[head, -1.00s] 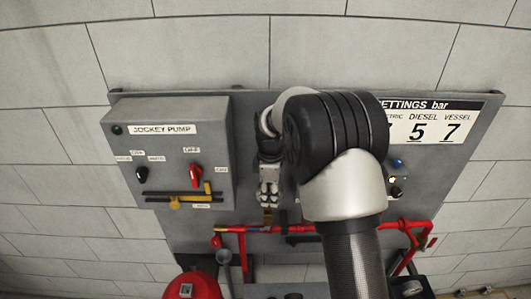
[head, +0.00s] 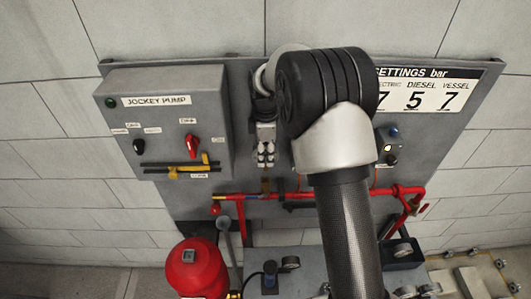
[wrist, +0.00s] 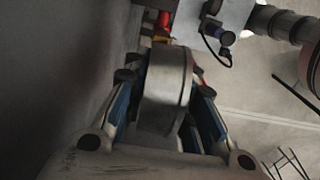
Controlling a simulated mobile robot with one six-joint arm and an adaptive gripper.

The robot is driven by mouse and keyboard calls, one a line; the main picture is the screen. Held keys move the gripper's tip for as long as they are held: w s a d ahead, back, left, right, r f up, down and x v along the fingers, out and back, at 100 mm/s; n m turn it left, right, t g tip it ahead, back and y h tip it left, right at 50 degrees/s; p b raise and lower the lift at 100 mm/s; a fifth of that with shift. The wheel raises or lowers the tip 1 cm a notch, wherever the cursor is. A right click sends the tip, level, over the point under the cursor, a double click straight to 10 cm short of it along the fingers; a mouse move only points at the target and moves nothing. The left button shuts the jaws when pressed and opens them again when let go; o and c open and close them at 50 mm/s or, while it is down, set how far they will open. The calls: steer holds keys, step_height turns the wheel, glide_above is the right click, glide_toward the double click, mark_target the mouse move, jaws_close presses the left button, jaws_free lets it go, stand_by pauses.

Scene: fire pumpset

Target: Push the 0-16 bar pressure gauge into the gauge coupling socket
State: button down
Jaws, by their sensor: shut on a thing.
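In the wrist view the pressure gauge (wrist: 165,85) is a round grey drum seen edge-on, and its dial does not show. My gripper (wrist: 166,88) is shut on it, with one blue-padded finger on each side. A yellow brass fitting (wrist: 162,36), perhaps the coupling socket, lies just beyond the gauge, in line with a red pipe. I cannot tell if gauge and fitting touch. In the head view my gripper (head: 265,157) points down in front of the grey panel, just above a small brass fitting (head: 266,186) on the red pipe (head: 290,196). The gauge is not clear there.
The jockey pump box (head: 165,122) with its switches stands out left of my gripper. A red vessel (head: 197,270) stands below left. Pump equipment with small gauges (head: 290,263) lies below. My arm hides part of the panel and the settings sign (head: 432,88).

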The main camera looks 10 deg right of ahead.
mark_target(266, 169)
steer(key=shift+f+b, duration=1.2)
steer(key=shift+f, duration=0.9)
steer(key=shift+f+b, duration=0.85)
steer(key=shift+f, duration=0.45)
steer(key=shift+r+p, duration=0.65)
steer(key=shift+r, duration=0.45)
steer(key=shift+f+b, duration=0.85)
steer(key=shift+f, duration=0.45)
stand_by(0.8)
steer(key=c, duration=1.2)
jaws_free()
steer(key=shift+c, duration=0.2)
steer(key=shift+r, duration=0.1)
step_height(266, 169, up, 12)
steer(key=shift+f, duration=0.1)
